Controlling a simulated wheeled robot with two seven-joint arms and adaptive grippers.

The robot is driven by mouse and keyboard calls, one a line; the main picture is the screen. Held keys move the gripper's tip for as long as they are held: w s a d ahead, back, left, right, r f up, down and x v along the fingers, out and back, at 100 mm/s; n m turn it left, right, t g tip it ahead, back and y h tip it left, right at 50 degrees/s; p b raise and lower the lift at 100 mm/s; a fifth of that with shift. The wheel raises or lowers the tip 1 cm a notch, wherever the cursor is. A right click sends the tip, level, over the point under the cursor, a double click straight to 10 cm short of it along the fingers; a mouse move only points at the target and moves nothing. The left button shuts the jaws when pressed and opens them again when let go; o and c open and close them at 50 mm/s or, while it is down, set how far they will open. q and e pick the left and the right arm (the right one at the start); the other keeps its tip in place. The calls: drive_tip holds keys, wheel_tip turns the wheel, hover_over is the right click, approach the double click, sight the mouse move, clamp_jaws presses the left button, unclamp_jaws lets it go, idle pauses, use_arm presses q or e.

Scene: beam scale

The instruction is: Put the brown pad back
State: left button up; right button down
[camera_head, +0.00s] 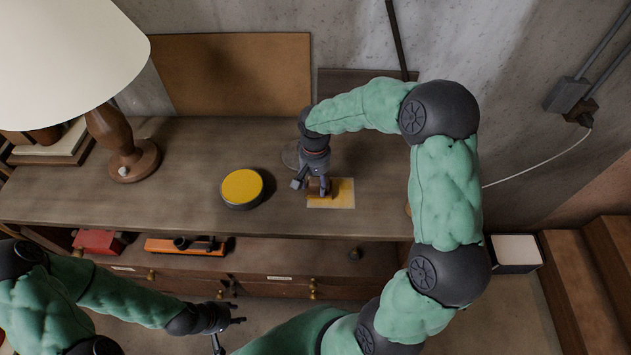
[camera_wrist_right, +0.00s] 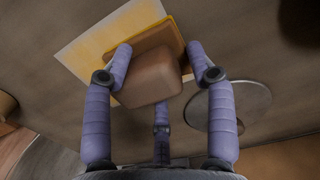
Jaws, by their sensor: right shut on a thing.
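The brown pad (camera_wrist_right: 150,80) is a block with rounded edges, seen in the right wrist view between the fingers of my right gripper (camera_wrist_right: 160,72). My right gripper is shut on it. Behind the pad lies a yellow square with a pale border (camera_wrist_right: 100,42), partly covered by it. In the head view my right gripper (camera_head: 322,188) points down at this yellow square (camera_head: 342,196) on the shelf top, and mostly hides the pad. Whether the pad touches the square I cannot tell. My left gripper (camera_head: 230,330) is open and empty, low in front of the drawers.
A yellow-topped dark round thing (camera_head: 242,187) stands left of the square. A grey disc (camera_wrist_right: 243,106) lies close to my right gripper. A lamp (camera_head: 125,150) stands at the left of the shelf top (camera_head: 190,150). A red box (camera_head: 98,242) and orange toy (camera_head: 185,246) sit below.

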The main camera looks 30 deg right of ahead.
drive_tip(key=shift+f, duration=0.2)
drive_tip(key=shift+c, duration=2)
unclamp_jaws()
